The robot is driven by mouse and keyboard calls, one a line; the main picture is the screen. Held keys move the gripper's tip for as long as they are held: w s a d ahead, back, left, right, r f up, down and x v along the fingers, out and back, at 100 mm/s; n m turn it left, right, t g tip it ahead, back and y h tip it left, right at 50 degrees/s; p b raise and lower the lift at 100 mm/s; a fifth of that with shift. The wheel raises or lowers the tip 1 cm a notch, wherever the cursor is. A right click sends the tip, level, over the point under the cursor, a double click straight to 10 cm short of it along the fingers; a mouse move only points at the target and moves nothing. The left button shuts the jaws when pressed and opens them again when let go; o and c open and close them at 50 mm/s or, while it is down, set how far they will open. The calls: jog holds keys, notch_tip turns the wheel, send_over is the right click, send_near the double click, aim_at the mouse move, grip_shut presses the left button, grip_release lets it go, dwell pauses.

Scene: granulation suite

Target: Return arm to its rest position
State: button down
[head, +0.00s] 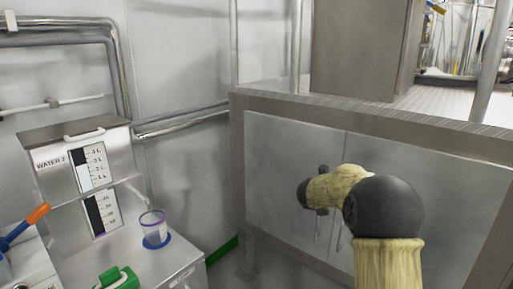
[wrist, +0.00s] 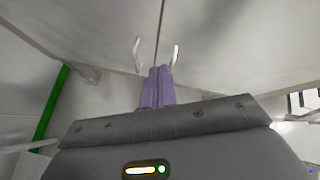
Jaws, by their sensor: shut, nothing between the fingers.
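My gripper (wrist: 157,70) shows in the wrist view with its two purple fingers pressed together and nothing between them. It points toward the grey cabinet doors, with a door handle to either side of the fingertips in the picture; I cannot tell the exact gap. In the head view my arm (head: 386,205), with cream-yellow links and dark joints, rises at the lower right and bends toward the cabinet front (head: 285,150). The fingers are hidden or too small to make out there.
At left a bench (head: 150,262) holds a water dispenser (head: 60,152) with level gauges, a clear cup (head: 153,222) on a blue disc, an orange-handled lever (head: 38,214) and a green item (head: 117,278). A metal platform edge (head: 370,124) tops the cabinet. A pipe rail runs along the wall.

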jog(key=s+a+f+n+y, duration=0.2)
jog(key=s+a+n+y, duration=0.7)
jog(key=n, duration=1.4)
jog(key=s+f+n+g+h, duration=0.3)
jog(key=s+n, duration=0.5)
jog(key=s, duration=0.6)
jog(key=s+f+n+g, duration=0.35)
jog(key=s+n, duration=0.45)
jog(key=s, duration=0.5)
notch_tip(320, 180, up, 24)
jog(key=p, duration=2.5)
jog(key=shift+w+a+r, duration=0.15)
jog(key=shift+a, duration=0.3)
jog(key=shift+t, duration=0.25)
